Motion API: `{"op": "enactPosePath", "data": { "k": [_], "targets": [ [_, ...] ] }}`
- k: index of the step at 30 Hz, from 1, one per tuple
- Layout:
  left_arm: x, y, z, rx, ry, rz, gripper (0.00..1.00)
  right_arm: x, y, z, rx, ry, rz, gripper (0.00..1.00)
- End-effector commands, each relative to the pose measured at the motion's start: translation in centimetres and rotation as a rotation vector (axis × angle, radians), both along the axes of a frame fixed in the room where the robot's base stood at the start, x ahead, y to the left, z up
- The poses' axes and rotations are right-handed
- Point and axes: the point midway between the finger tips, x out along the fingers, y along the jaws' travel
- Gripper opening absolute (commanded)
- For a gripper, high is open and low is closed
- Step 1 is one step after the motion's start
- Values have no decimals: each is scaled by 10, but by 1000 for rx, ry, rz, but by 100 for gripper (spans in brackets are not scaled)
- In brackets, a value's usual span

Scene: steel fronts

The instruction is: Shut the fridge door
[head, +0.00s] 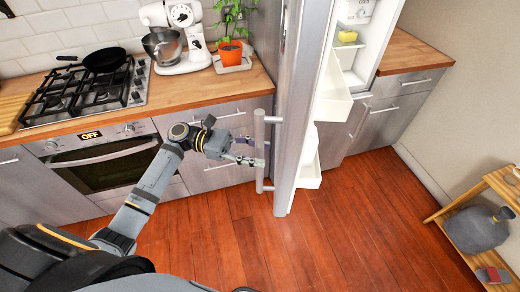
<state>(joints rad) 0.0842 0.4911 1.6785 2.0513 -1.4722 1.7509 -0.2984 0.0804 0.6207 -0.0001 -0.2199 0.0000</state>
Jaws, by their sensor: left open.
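The steel fridge door (295,120) stands open in the middle of the head view, seen nearly edge-on. White shelf bins (332,98) on its inner side face right, and part of the white fridge interior (365,40) shows behind it. A vertical bar handle (260,155) is on the door's left face. My left gripper (255,151) is open, with its fingertips at the handle. I cannot tell whether they touch it. My right gripper is not in view.
A counter (195,92) with a gas stove (85,90), stand mixer (180,40) and potted plant (231,45) runs along the left. A wooden shelf (470,200) holding a grey jug (478,230) stands at right. The wooden floor (350,225) between is clear.

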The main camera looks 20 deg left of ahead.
Motion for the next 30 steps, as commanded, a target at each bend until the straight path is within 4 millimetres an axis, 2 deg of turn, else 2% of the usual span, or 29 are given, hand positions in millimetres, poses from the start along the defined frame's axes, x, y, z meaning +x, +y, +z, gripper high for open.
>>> {"op": "enactPosePath", "data": {
  "k": [4, 12, 22, 30],
  "targets": [
    [0, -7, 1, -1, -1, 0, 44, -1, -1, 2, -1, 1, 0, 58],
    [1, -9, 0, 1, 0, 0, 44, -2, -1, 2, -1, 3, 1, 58],
    [1, -8, 0, 1, 0, 0, 1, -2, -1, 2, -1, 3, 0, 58],
    [1, -8, 0, 1, 0, 0, 0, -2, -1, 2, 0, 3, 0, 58]
  ]
}}
